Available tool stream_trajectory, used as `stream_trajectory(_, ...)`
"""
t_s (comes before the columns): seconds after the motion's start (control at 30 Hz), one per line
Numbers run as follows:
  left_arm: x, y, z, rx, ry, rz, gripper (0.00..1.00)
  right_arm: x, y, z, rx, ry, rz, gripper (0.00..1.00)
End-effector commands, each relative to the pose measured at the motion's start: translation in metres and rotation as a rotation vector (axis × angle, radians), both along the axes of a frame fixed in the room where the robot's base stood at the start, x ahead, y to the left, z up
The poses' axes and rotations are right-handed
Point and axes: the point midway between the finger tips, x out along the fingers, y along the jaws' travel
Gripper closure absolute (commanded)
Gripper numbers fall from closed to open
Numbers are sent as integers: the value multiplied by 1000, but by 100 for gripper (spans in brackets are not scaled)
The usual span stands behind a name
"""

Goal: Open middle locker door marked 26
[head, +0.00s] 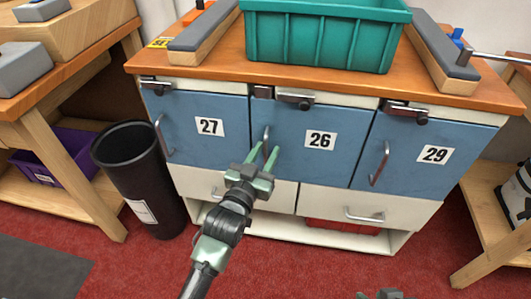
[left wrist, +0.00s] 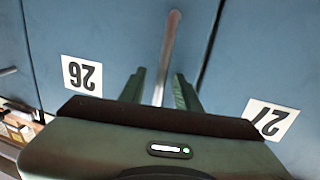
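The middle blue locker door marked 26 (head: 325,160) is shut, between door 27 (head: 185,125) and door 29 (head: 420,165). Its upright metal bar handle (head: 266,138) is on its left edge. My left gripper (head: 263,157) is in front of this handle, fingers pointing at the door. In the left wrist view, where the numbers appear upside down, the handle (left wrist: 171,45) runs between the two open fingers (left wrist: 160,90), with gaps on both sides. My right gripper (head: 380,294) just shows at the bottom edge, and its fingers cannot be made out.
A teal crate (head: 325,38) stands on the bench top (head: 210,62) above the doors. Metal latches sit along the doors' top edges. Drawers with bar handles (head: 365,214) lie below. A black bin (head: 140,175) stands at the left. Red floor is open in front.

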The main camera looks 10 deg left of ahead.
Motion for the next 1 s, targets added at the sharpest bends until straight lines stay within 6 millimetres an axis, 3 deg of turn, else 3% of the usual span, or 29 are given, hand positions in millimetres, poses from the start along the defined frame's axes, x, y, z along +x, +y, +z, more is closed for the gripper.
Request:
stream_trajectory(0.1, 0, 0, 0, 0, 0, 0, 67, 0, 0, 0, 0, 0, 0, 67)
stream_trajectory(0.2, 0, 0, 0, 0, 0, 0, 95, 0, 0, 0, 0, 1, 0, 67)
stream_trajectory(0.23, 0, 0, 0, 0, 0, 0, 100, 0, 0, 0, 0, 1, 0, 67)
stream_trajectory(1.0, 0, 0, 0, 0, 0, 0, 100, 0, 0, 0, -1, 0, 0, 67)
